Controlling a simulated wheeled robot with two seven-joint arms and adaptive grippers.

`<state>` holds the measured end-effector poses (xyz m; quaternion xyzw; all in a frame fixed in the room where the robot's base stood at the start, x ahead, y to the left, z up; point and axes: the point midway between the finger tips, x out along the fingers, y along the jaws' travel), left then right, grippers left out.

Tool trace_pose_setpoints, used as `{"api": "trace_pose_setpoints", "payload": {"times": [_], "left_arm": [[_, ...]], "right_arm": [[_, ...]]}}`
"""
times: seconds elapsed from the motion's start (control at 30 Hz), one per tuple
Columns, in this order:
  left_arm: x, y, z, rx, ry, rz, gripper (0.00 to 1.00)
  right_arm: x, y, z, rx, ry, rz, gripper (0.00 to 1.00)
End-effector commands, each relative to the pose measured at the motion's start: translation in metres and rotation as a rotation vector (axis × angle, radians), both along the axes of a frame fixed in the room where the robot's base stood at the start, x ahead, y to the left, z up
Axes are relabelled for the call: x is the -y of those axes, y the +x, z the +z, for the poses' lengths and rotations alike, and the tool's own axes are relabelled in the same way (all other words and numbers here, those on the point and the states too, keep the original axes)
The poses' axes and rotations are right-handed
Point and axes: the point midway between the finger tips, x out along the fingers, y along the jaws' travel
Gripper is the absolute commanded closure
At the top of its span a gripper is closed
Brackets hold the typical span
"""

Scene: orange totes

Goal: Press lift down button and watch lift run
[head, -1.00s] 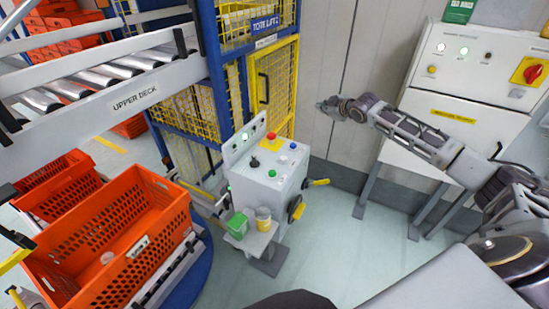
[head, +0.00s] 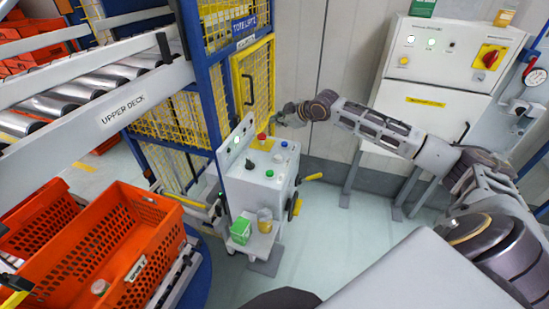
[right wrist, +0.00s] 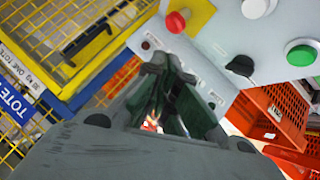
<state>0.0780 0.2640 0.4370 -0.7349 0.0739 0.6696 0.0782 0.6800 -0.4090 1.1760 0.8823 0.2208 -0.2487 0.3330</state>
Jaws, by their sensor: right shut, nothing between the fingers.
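A grey control pedestal (head: 256,188) stands in front of the tote lift (head: 250,75), a blue frame with yellow mesh. Its sloped top bears a red mushroom button (head: 262,137), a blue button (head: 284,144), a green button (head: 269,173) and a black selector. I cannot read which button is lift down. My right gripper (head: 277,119) is shut and empty, just above the panel's far edge near the red button. In the right wrist view, the gripper (right wrist: 160,115) has the red button (right wrist: 175,21), white button (right wrist: 255,8) and green button (right wrist: 300,54) beyond it.
Orange totes (head: 105,255) and the upper deck conveyor (head: 110,95) are on the left. A green box (head: 240,230) and a yellow cup sit on the pedestal's low shelf. A white cabinet (head: 400,110) stands on the right. The floor between is clear.

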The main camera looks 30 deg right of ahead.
Motion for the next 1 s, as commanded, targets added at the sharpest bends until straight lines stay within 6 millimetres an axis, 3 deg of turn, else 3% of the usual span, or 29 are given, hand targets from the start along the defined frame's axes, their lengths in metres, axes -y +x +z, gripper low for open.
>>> {"api": "trace_pose_setpoints", "payload": {"times": [0.3,1.0], "left_arm": [[0.0,0.0,0.0,-0.001,0.0,0.0,0.6],[0.001,-0.001,0.0,-0.001,-0.001,0.001,0.6]], "right_arm": [[-0.015,-0.013,-0.008,-0.055,-0.016,0.068,1.0],[-0.016,-0.028,-0.023,-0.099,-0.159,0.204,1.0]]}}
